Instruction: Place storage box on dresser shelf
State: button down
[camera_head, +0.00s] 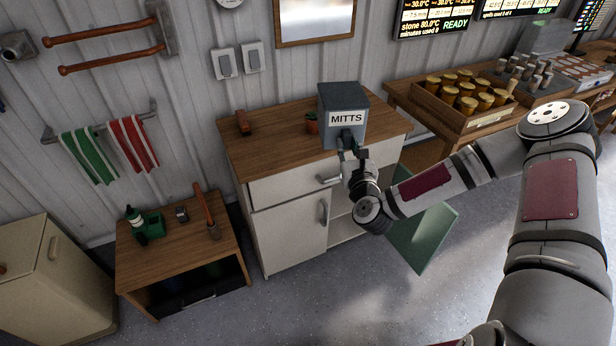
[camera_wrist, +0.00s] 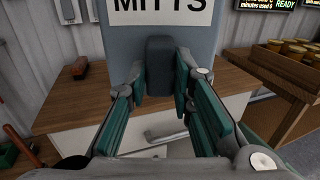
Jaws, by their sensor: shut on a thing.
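A grey storage box (camera_head: 341,100) with a white label reading "MITTS" is at the front right of the dresser's wooden top (camera_head: 275,137). The box also fills the upper middle of the wrist view (camera_wrist: 161,40). My gripper (camera_head: 352,148) is in front of the box, shut on the dark block-shaped handle on its front face. The fingers (camera_wrist: 163,85) sit on either side of that handle. The box looks upright; I cannot tell whether its base touches the top. The dresser has a drawer (camera_head: 290,183), a left door (camera_head: 286,237) and an open shelf space (camera_head: 342,228), partly hidden by my arm.
A green panel (camera_head: 424,240) juts out low at the dresser's right. A crate of jars (camera_head: 465,100) sits on the bench at right. A low table (camera_head: 160,262) stands left.

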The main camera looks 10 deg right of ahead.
aim_at(349, 195)
jog(key=u, duration=0.5)
jog(key=l+u, duration=0.1)
jog(key=u, duration=0.4)
jog(key=l+u, duration=0.1)
jog(key=u, duration=0.4)
jog(key=i+l+u, duration=0.1)
jog(key=u, duration=0.85)
jog(key=l+u, duration=0.1)
jog(key=u, duration=0.4)
jog(key=k+u, duration=0.1)
jog(key=u, duration=0.4)
jog(key=l+u, duration=0.1)
jog(key=u, duration=0.4)
jog(key=k, duration=0.35)
jog(key=k+z, duration=0.25)
jog(key=z, duration=0.15)
jog(key=k+z, duration=0.3)
jog(key=z, duration=0.15)
jog(key=k+l+z, duration=0.2)
jog(key=z, duration=0.2)
